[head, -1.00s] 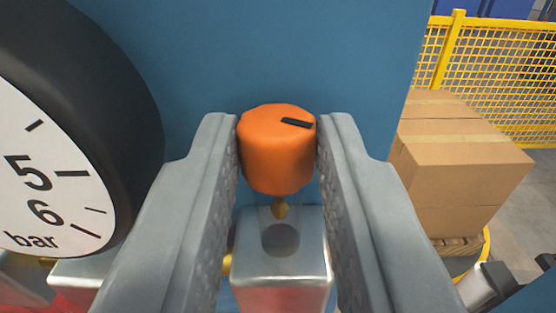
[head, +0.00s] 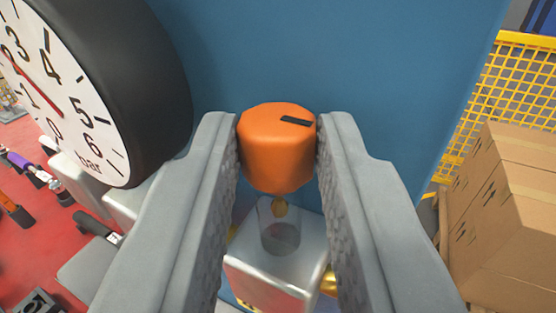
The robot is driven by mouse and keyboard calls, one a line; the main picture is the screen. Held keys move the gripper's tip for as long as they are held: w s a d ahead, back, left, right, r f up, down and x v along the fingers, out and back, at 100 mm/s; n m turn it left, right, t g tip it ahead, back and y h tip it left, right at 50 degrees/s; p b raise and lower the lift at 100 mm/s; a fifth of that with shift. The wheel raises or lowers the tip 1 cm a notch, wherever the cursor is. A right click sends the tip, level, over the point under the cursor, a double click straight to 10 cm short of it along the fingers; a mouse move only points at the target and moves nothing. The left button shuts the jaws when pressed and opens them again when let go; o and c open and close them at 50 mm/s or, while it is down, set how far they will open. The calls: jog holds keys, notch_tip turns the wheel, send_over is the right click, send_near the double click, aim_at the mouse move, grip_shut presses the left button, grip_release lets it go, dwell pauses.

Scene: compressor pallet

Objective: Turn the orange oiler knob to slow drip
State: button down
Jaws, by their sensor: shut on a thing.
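The orange oiler knob (head: 277,155) is in the middle of the head view, with a short black mark on its top pointing to the right. My gripper (head: 278,150) is shut on it, one grey finger on each side. The lower sides of the block are partly hidden by the fingers.
A black-rimmed pressure gauge (head: 150,80) stands close on the left. A blue panel (head: 330,50) is behind the knob. Cardboard boxes (head: 510,220) and a yellow mesh fence (head: 500,95) are at the right. Tools lie on the red surface (head: 45,240) at lower left.

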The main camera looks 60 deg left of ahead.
dwell(0.4)
jog(key=c, duration=1.5)
grip_release()
jog(key=v, duration=1.7)
jog(key=shift+d, duration=0.3)
